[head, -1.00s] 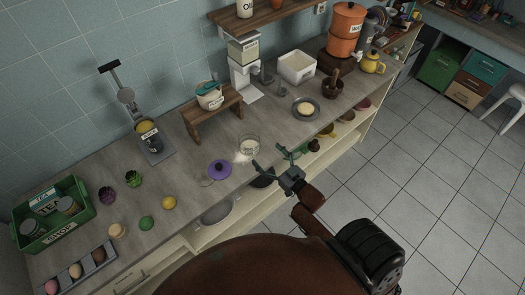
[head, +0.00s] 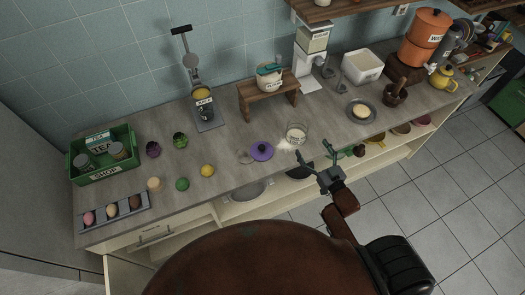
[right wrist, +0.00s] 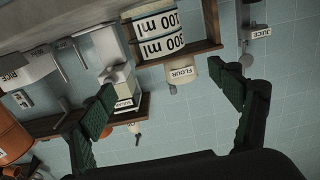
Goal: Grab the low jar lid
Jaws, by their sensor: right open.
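A round purple lid (head: 261,151) with a small knob lies near the front edge of the counter, in the middle of the head view. A faint clear shape shows at its left side; I cannot tell just what it is. My right gripper (head: 318,154) is open and empty at the counter's front edge, to the right of the lid and apart from it. Its spread fingers also show in the right wrist view (right wrist: 168,115), with nothing between them. The lid does not show there. My left gripper is not in view.
A yellow ball (head: 207,170) and a green ball (head: 182,184) lie left of the lid. A wooden stand (head: 268,95) is behind. The counter (head: 230,140) is clear just behind the lid.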

